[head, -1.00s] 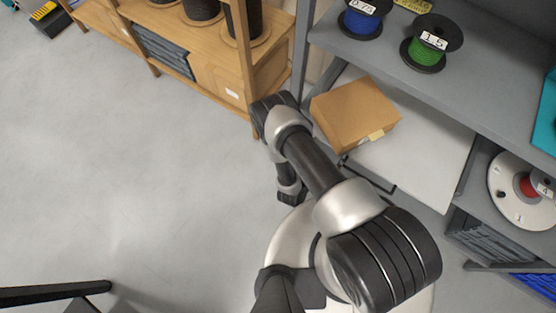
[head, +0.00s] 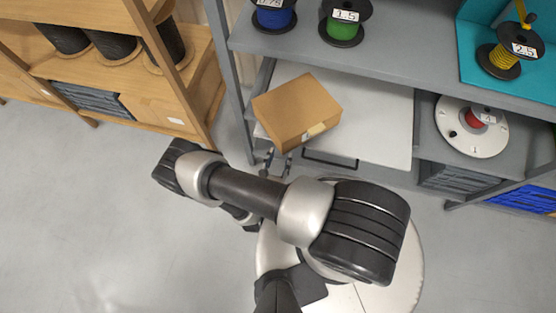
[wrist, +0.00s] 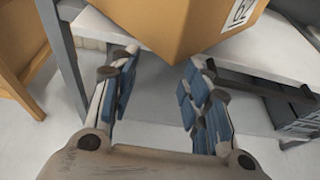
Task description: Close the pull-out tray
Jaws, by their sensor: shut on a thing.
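The pull-out tray (head: 385,112) is a pale board extending from under the grey shelf, with a dark bar handle (head: 330,162) on its front. It also shows in the wrist view (wrist: 285,48). A brown cardboard box (head: 298,108) with a label rests on its left part; its near corner shows in the wrist view (wrist: 195,25). My gripper (head: 278,160) is at the tray's front edge, left of the handle and below the box corner. In the wrist view, its blue-padded fingers (wrist: 163,68) stand apart at the edge; the exact contact is not clear.
Blue (head: 274,14) and green (head: 345,20) cable reels stand on the grey shelf (head: 410,65) above. A white reel (head: 472,125) is to the right. A wooden rack (head: 200,85) stands at the left. The floor (head: 90,200) on the left is clear.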

